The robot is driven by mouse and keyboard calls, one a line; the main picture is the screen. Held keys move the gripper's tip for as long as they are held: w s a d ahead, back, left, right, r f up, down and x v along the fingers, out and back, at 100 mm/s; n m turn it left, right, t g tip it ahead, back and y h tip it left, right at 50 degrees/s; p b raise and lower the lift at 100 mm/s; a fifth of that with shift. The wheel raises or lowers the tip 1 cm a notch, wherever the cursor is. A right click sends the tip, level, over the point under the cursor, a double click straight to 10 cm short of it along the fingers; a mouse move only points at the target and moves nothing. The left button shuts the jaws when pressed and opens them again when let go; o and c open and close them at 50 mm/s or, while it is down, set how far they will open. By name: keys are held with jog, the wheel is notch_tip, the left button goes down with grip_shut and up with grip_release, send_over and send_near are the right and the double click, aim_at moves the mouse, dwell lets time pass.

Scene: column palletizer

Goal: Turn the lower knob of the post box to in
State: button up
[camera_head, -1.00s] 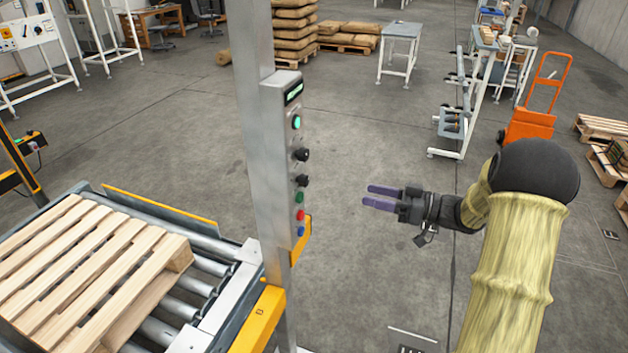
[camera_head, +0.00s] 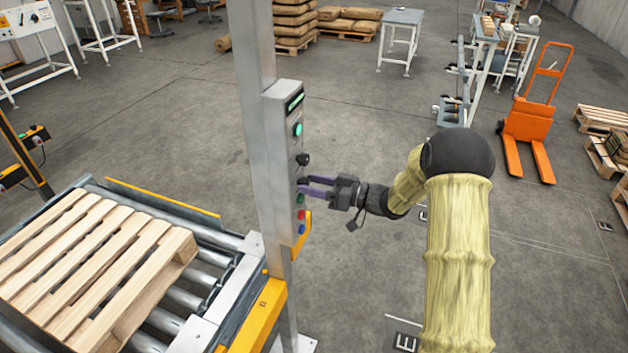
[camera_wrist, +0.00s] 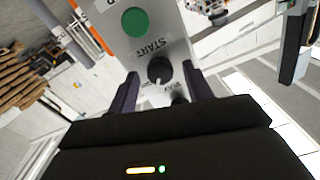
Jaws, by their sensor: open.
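The post box (camera_head: 285,150) is a grey panel on a metal post. Down its face run a green button, an upper knob (camera_head: 303,160), a lower knob (camera_head: 302,181) and more buttons. My gripper (camera_head: 307,186) is open, reaching from the right, its purple fingertips at the lower knob's height. In the wrist view, the upper black knob (camera_wrist: 160,69) shows with a light pointer mark below the START label. The lower knob (camera_wrist: 179,98) lies between the fingers, mostly hidden by my gripper's body. Its setting and any finger contact cannot be told.
A roller conveyor with a wooden pallet (camera_head: 90,265) stands at the left, with a yellow rail (camera_head: 258,315) near the post. Green, red (camera_head: 301,214) and blue buttons sit close below the fingers.

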jog(key=c, duration=1)
jog(key=shift+o, duration=0.2)
jog(key=shift+f+n+b, duration=0.1)
jog(key=shift+n+b, duration=0.2)
jog(key=shift+b, duration=0.4)
jog(key=n+b, duration=1.5)
jog(key=b, duration=0.8)
jog(key=shift+s+h+b, duration=0.15)
jog(key=shift+h+b, duration=0.15)
